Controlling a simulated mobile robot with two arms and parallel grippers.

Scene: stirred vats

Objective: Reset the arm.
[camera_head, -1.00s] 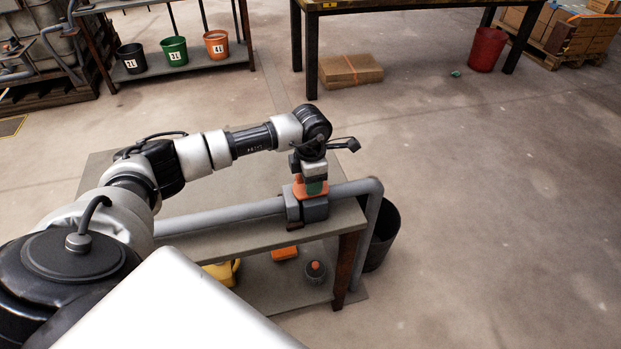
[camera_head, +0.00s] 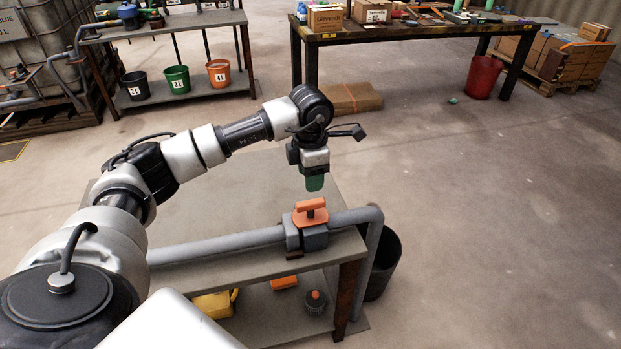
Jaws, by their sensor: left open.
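My left arm reaches in from the left, and its left gripper (camera_head: 314,183) points down above the near table. The gripper has green fingertips and is open and empty. It hangs just above and apart from an orange valve handle (camera_head: 310,212). The handle sits on a grey valve body in a grey pipe (camera_head: 220,245) that runs along the table (camera_head: 330,255). The pipe bends down at the right end of the table. My right gripper does not show.
A black bin (camera_head: 384,265) stands under the pipe's right end. Yellow and orange items lie on the table's lower shelf. Numbered buckets (camera_head: 177,79) stand on a rack at the back left. A long workbench (camera_head: 400,32) stands at the back. The floor on the right is clear.

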